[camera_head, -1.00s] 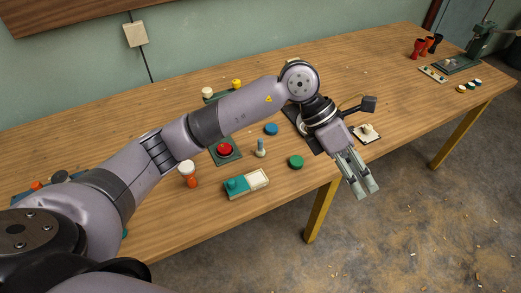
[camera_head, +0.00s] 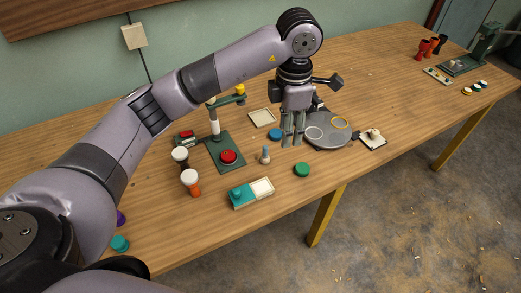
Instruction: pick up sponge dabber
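My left gripper (camera_head: 293,141) points down over the middle of the table, with a narrow gap between its fingers and nothing visible in it. Which item is the sponge dabber is not certain at this size. One candidate is a small beige knob-like piece (camera_head: 374,133) on a white, dark-edged square (camera_head: 373,144), right of the gripper. Another is a small upright grey, pale-topped piece (camera_head: 265,155), left and in front of the fingers. White-topped bottles (camera_head: 190,177) stand further left. My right gripper is not in view.
A green stand with a red button (camera_head: 229,157), a teal-and-white box (camera_head: 251,192) and a green disc (camera_head: 302,170) are nearby.

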